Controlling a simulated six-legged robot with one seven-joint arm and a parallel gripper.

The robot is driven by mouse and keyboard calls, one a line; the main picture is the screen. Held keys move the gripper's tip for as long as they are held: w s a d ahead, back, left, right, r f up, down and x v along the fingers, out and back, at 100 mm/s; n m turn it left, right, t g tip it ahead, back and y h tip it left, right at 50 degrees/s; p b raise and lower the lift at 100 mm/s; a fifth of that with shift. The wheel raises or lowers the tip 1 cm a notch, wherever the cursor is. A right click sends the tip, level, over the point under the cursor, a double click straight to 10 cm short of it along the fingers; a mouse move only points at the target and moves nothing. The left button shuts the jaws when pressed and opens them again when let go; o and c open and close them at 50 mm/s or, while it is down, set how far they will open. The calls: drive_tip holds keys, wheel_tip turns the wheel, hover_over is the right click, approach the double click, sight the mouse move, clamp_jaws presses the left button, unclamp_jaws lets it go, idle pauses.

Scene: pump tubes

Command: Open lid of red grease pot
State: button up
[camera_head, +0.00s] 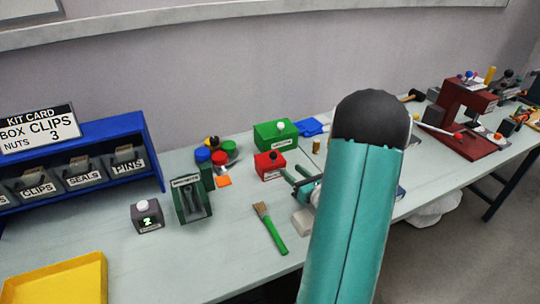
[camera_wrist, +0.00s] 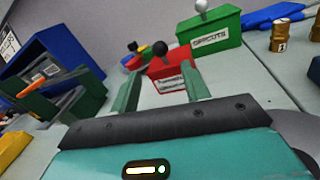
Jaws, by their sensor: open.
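The red pot (camera_head: 270,165) is a small red box with a black ball knob on top and a white label on its front. Its lid looks shut. It also shows in the wrist view (camera_wrist: 170,68), upright on the bench, just beyond my fingers. My gripper (camera_wrist: 157,66) is open and empty, its two green fingers pointing at the front of the pot. In the head view my gripper (camera_head: 302,180) is just right of the pot, partly hidden by my arm.
A green box (camera_head: 275,135) with a white knob stands behind the pot. Coloured round lids (camera_head: 218,158) lie to its left. A green holder (camera_head: 190,200), a brush (camera_head: 270,228) and a small brass cylinder (camera_head: 316,146) stand or lie nearby.

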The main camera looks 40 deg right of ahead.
sight(276, 157)
drive_tip(key=w, duration=0.7)
drive_tip(key=w+d, duration=0.1)
drive_tip(key=w, duration=0.3)
drive_tip(key=shift+w, duration=0.1)
clamp_jaws()
